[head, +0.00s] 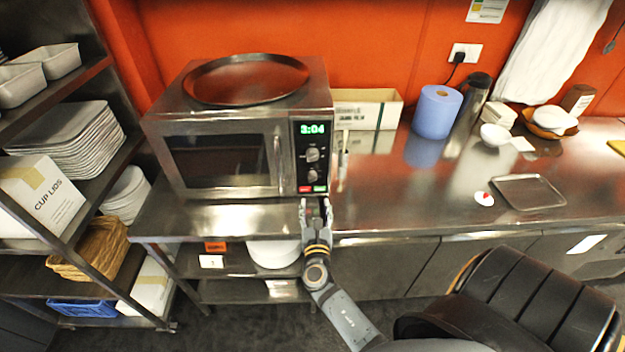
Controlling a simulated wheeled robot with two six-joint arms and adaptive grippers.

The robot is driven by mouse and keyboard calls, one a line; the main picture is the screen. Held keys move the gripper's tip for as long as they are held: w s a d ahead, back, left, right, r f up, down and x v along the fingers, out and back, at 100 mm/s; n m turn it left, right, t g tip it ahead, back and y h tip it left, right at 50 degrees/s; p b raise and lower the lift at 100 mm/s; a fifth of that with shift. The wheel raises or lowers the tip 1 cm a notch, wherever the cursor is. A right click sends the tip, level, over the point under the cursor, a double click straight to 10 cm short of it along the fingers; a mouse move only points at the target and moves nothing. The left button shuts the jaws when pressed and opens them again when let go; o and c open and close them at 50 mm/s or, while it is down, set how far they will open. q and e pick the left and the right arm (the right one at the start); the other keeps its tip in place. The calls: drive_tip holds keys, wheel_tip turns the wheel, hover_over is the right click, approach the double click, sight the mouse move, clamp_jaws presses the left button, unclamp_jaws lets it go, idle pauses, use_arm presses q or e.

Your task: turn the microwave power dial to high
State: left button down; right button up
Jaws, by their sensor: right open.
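The microwave (222,157) stands on the steel counter, its door shut and a round dark tray on its top. Its control panel (311,159) is on the right side of its front, with a green display reading 3:04. Two dials sit one above the other, an upper dial (312,154) and a lower dial (312,175). Which is the power dial, and its setting, is too small to read. My right gripper (317,203) is open and empty just below the panel, at the counter's front edge, apart from both dials. My left gripper is not in view.
A cardboard box (368,108), a blue paper roll (437,111) and a steel flask stand at the back. A shelf rack (110,75) stands left.

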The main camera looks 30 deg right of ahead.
sight(313, 177)
drive_tip(key=p+x, duration=0.2)
drive_tip(key=x, duration=0.8)
drive_tip(key=shift+w+n+p, duration=0.3)
clamp_jaws()
